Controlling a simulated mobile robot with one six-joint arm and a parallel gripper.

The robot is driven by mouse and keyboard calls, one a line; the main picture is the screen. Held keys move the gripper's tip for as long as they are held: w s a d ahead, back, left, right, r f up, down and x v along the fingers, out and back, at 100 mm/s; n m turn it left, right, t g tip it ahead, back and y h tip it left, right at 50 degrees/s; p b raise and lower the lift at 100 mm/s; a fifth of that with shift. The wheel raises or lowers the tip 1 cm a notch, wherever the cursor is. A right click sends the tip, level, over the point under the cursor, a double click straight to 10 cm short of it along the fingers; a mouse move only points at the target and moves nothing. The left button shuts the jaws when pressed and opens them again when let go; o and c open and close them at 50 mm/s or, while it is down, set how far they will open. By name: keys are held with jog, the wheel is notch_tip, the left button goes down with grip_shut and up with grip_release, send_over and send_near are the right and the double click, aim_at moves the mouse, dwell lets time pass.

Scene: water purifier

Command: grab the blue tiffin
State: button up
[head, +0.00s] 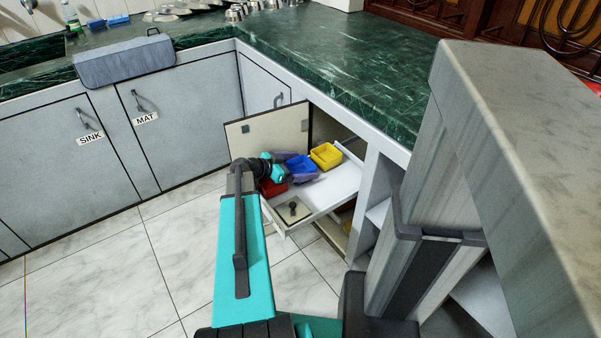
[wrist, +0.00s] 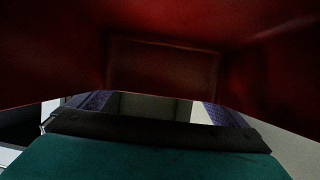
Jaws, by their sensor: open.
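The blue tiffin (head: 301,167) sits in the pulled-out white drawer (head: 335,186), among other coloured containers. My gripper (head: 277,167) is at the left end of the drawer, just left of the blue tiffin in the head view. It is open; its fingertips are small and partly hidden there, so I cannot tell whether they touch the tiffin. In the wrist view, a dark red surface (wrist: 165,70) fills the upper half, very close to the camera. A teal and black part of my gripper crosses the bottom. I cannot make out the blue tiffin in the wrist view.
A red container (head: 272,188) lies below my gripper, a yellow container (head: 326,155) is right of the blue tiffin, and purple shows around it. An open cabinet door (head: 268,130) stands behind. The green counter (head: 340,65) overhangs the drawer. The drawer's right part is bare.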

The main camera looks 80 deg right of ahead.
dwell(0.4)
jog(key=c, duration=1.2)
jog(key=shift+r, duration=0.1)
jog(key=shift+r+p, duration=0.7)
jog(key=shift+r, duration=4.25)
